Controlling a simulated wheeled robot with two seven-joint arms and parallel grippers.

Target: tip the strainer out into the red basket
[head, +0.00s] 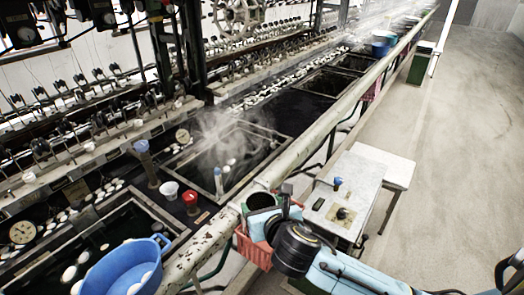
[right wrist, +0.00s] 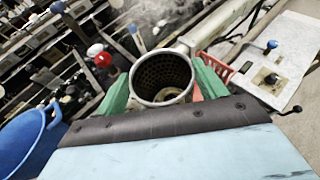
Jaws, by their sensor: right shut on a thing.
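My right gripper (head: 262,214) comes in from the lower right and is shut on the strainer (head: 261,200). The strainer is a round dark cup with a pale rim. In the right wrist view, the strainer (right wrist: 161,76) sits between the two green fingers, its mouth towards the camera and its perforated inner wall showing. The red basket (head: 252,249) hangs below and beside the strainer, partly hidden by my gripper. A part of the basket (right wrist: 214,71) shows behind the right finger. My left gripper is out of view.
A blue basin (head: 122,268) with white cocoons stands at the lower left. Steaming water basins (head: 230,150) lie beyond the pale rail (head: 300,146). A white side table (head: 345,190) with small items stands right of the basket. Open floor lies at the right.

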